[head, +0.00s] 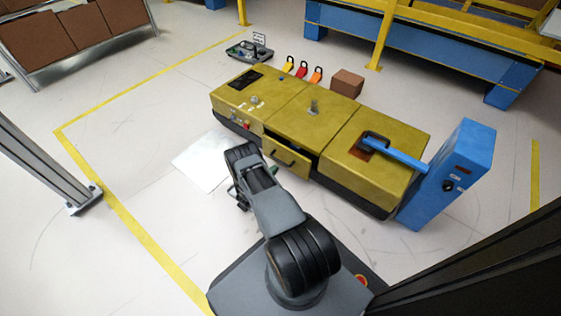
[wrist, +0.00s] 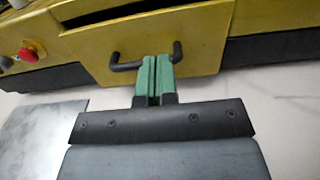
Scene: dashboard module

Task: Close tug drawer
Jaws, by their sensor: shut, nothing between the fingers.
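The yellow tug (head: 305,125) stands on the floor in the head view. Its drawer (head: 287,160) sticks out of the near side, with a dark opening behind its front. In the wrist view the drawer front (wrist: 148,48) fills the top middle and bears a black bar handle (wrist: 127,66). My gripper (wrist: 153,62) has green fingers pressed together with nothing between them. Its fingertips overlap the handle's middle in the wrist view; whether they touch it I cannot tell. In the head view my gripper (head: 238,192) is mostly hidden by my arm, left of the drawer.
A red button (wrist: 27,54) is left of the drawer. A light metal plate (head: 203,161) lies on the floor. A blue post (head: 455,172) with an arm stands at the tug's right end. A brown box (head: 347,83) is behind the tug.

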